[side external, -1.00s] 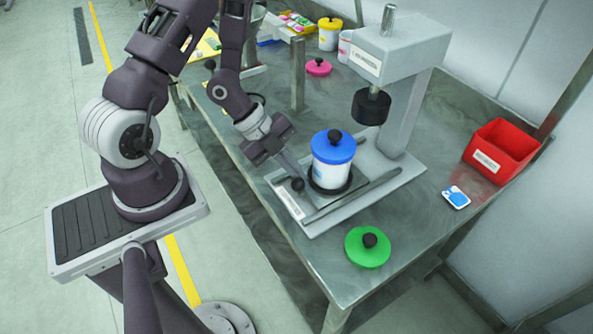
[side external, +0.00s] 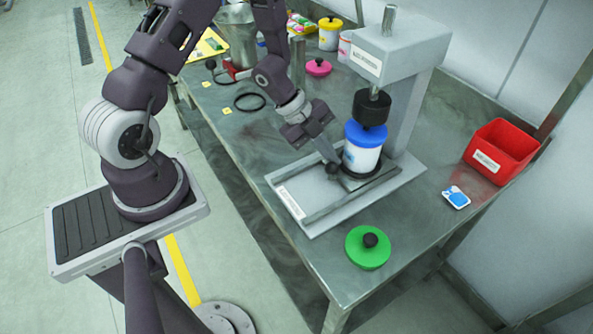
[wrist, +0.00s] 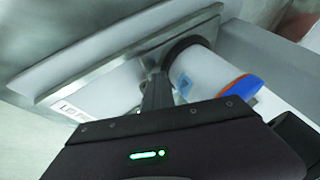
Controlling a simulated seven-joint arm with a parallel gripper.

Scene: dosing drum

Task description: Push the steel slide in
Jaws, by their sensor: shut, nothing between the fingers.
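The steel slide (side external: 376,184) sits between the rails of the grey press base, beneath the press's black round head (side external: 371,107). A white drum (side external: 361,158) with a blue lid (side external: 367,134) stands upright on it in a black ring. The drum is under the head, and the lid's knob is hidden. My gripper (side external: 333,166) is shut and empty, its fingertips at the slide's black knob (side external: 332,170), on the left side of the drum. In the wrist view my fingers (wrist: 157,92) reach toward the slide beside the drum (wrist: 195,75); contact is hard to tell.
A green lid (side external: 368,248) lies on the table in front of the press. A red bin (side external: 501,151) and a blue-white card (side external: 456,197) are at the right. A black ring (side external: 249,102), a pink lid (side external: 318,67) and a yellow-lidded drum (side external: 330,34) are farther back.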

